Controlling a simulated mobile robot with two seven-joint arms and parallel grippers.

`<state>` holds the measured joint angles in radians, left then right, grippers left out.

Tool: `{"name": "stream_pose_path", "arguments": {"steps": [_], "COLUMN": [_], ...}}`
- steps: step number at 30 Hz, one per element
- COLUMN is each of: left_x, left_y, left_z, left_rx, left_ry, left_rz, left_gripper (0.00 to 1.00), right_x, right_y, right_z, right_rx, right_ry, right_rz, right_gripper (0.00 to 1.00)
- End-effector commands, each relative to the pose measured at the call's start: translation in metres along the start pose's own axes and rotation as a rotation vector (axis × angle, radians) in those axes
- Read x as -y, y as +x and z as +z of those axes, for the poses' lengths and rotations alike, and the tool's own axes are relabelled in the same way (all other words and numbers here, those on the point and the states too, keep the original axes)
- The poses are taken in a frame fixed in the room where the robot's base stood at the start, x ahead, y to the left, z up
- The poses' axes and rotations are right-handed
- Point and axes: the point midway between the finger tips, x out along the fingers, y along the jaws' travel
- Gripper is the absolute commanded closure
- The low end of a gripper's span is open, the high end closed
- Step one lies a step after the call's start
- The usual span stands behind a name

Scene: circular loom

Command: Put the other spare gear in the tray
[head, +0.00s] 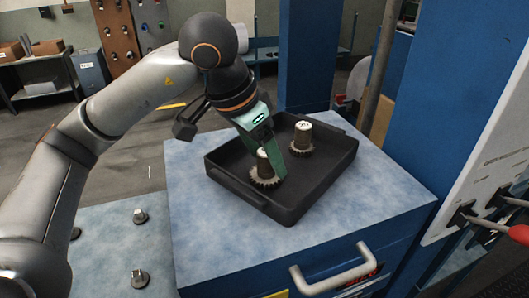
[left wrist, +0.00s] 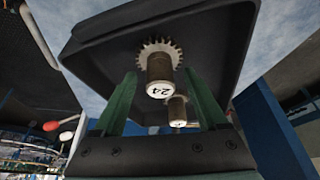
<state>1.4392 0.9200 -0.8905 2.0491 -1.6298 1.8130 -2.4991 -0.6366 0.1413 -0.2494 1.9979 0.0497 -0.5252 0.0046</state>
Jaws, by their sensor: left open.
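The black tray (head: 315,187) sits on a blue cabinet top. Two spare gears stand upright in it, each a toothed disc with a grey hub and a white top. The near-left gear (head: 264,178) is right at my left gripper (head: 277,163), whose green fingers reach down into the tray. The other gear (head: 302,147) stands farther right and back. In the left wrist view the gear marked 24 (left wrist: 159,70) lies between the two open fingers, with a gap visible on each side. The second gear (left wrist: 178,112) shows behind it. My right gripper is out of view.
The blue cabinet top (head: 210,240) is bare around the tray, with a handle (head: 333,268) on its front. A lower surface at left carries several small metal posts (head: 139,216). A blue column (head: 310,55) stands behind and a white panel (head: 480,140) at right.

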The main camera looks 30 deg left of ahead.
Motion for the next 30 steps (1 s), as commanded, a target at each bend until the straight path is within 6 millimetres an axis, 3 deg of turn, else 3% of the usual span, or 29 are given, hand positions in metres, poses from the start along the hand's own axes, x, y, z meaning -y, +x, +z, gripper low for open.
{"name": "stream_pose_path", "arguments": {"steps": [16, 21, 30], "left_x": [0.0, 0.0, 0.0], "left_y": [-0.111, -0.124, -0.126], "left_z": [-0.002, -0.001, 0.0], "left_rx": [-0.006, -0.003, -0.003], "left_ry": [0.0, -0.001, -0.001], "left_rz": [-0.002, -0.001, 0.0], "left_gripper": [0.25, 0.25, 0.25], "right_x": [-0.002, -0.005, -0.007], "right_y": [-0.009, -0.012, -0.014], "right_z": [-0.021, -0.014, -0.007], "right_rx": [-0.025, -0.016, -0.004], "right_ry": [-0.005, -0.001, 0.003], "right_rz": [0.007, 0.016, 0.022], "right_gripper": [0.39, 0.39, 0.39]}}
